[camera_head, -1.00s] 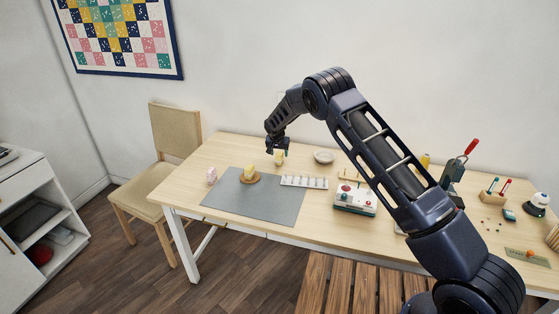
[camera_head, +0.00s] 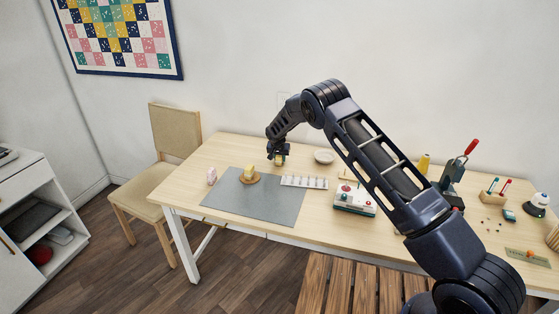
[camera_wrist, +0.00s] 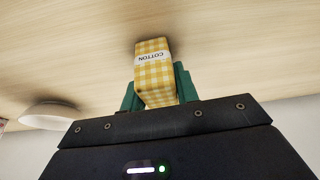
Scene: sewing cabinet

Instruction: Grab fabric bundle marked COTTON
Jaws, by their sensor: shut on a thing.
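The fabric bundle marked COTTON (camera_wrist: 155,72) is a yellow and white checked block with a white label. In the wrist view it sits between the green fingers of my gripper (camera_wrist: 158,88), which are shut on it. Its far end appears at or very close to the wooden tabletop; I cannot tell if it touches. In the head view my gripper (camera_head: 278,156) is low over the back left of the table, and a little yellow of the bundle (camera_head: 278,160) shows under it.
A grey mat (camera_head: 262,201) bears a round wooden piece with a yellow block (camera_head: 250,173). A pink item (camera_head: 212,176) stands to the left. A white strip tray (camera_head: 304,182), a pale bowl (camera_head: 324,156) and a white box with buttons (camera_head: 355,199) are to the right.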

